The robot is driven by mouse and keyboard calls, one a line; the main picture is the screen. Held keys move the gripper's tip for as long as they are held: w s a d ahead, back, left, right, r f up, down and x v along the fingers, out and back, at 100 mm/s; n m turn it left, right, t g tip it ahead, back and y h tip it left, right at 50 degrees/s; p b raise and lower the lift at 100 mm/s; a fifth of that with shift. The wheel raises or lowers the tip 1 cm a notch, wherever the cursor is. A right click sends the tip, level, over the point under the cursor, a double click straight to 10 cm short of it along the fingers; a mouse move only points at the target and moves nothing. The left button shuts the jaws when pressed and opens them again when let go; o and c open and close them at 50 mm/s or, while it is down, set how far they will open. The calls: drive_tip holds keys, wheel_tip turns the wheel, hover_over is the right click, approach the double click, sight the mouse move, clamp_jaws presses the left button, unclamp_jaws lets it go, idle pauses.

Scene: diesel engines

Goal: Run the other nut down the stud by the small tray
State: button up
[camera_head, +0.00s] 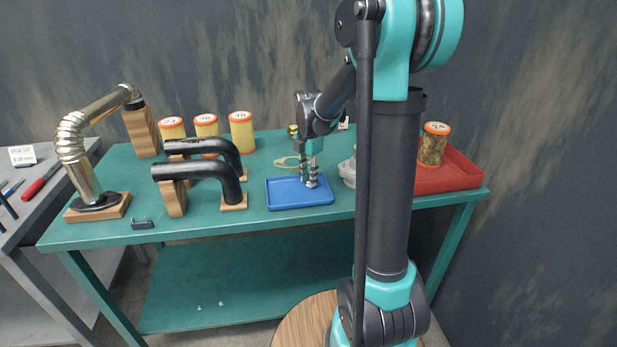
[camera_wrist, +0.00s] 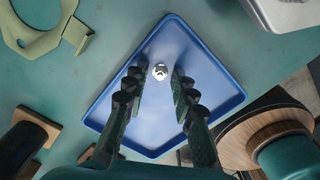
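The small blue tray (camera_head: 284,203) lies on the green table, and its floor fills the middle of the wrist view (camera_wrist: 150,130). A single shiny nut (camera_wrist: 160,71) shows over the tray near its far corner. My gripper (camera_head: 311,184) points down at the tray. In the wrist view its dark fingers (camera_wrist: 160,84) stand apart on either side of the nut, with gaps at both sides. I cannot tell how high the fingertips are above the tray floor. No stud can be clearly made out; my arm hides part of the table.
A tan bracket (camera_head: 287,161) lies behind the tray, and a grey metal part (camera_head: 347,171) sits close on its right. Black pipes (camera_head: 200,169) on wooden blocks stand left. A red tray (camera_head: 455,172) with a filter (camera_head: 433,146) is at right. Two small bright bits lie on the lower shelf.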

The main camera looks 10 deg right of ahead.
clamp_jaws()
drive_tip(key=shift+r, duration=0.1)
drive_tip(key=shift+r, duration=2.4)
